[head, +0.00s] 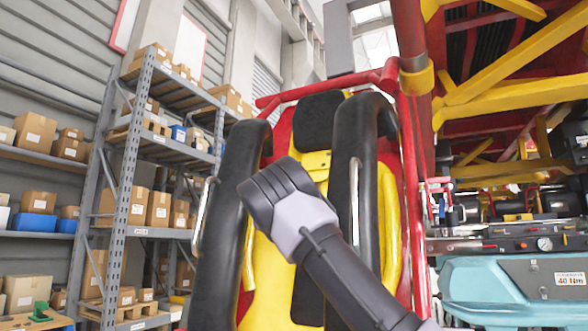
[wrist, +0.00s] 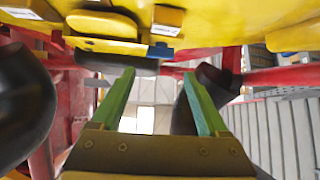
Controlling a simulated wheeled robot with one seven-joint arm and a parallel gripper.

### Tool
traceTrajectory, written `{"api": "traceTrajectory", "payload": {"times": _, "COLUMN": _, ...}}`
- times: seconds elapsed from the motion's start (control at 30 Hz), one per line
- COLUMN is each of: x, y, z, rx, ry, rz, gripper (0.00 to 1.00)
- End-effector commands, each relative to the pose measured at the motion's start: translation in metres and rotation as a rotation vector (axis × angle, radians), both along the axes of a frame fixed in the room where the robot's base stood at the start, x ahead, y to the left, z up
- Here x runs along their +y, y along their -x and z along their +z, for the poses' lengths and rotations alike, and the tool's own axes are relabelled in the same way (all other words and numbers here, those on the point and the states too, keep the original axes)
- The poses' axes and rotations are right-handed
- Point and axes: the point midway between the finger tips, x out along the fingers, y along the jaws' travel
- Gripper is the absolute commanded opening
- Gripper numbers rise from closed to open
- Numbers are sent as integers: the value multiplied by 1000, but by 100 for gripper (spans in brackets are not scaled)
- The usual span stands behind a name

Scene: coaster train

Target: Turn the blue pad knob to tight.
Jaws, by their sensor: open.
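A small blue piece (wrist: 160,51), which looks like the blue pad knob, sits on the lower edge of a yellow part of the seat in the wrist view. A white label is just above it. My gripper (wrist: 158,73) is open, with its two green fingers apart and nothing between them. The blue piece appears above the gap between the fingertips, and I cannot tell how far beyond them it is. In the head view my arm crosses in front of the yellow and black seat (head: 316,163). The fingers and the blue piece are not visible there.
Thick black restraint bars (head: 356,150) stand on both sides of the seat, close to my arm. A red frame (head: 408,190) runs along the right. A teal toolbox (head: 500,285) is at the right, and shelves with boxes (head: 140,150) stand at the left.

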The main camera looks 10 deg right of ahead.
Motion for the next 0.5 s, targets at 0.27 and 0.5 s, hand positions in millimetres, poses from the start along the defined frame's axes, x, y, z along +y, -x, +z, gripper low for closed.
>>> {"api": "traceTrajectory", "payload": {"times": 0.27, "x": -19, "y": -34, "z": 39, "rx": -4, "ry": 3, "rz": 0, "gripper": 78}}
{"api": "traceTrajectory", "payload": {"times": 0.5, "x": -29, "y": -54, "z": 61, "rx": -2, "ry": 2, "rz": 2, "gripper": 78}}
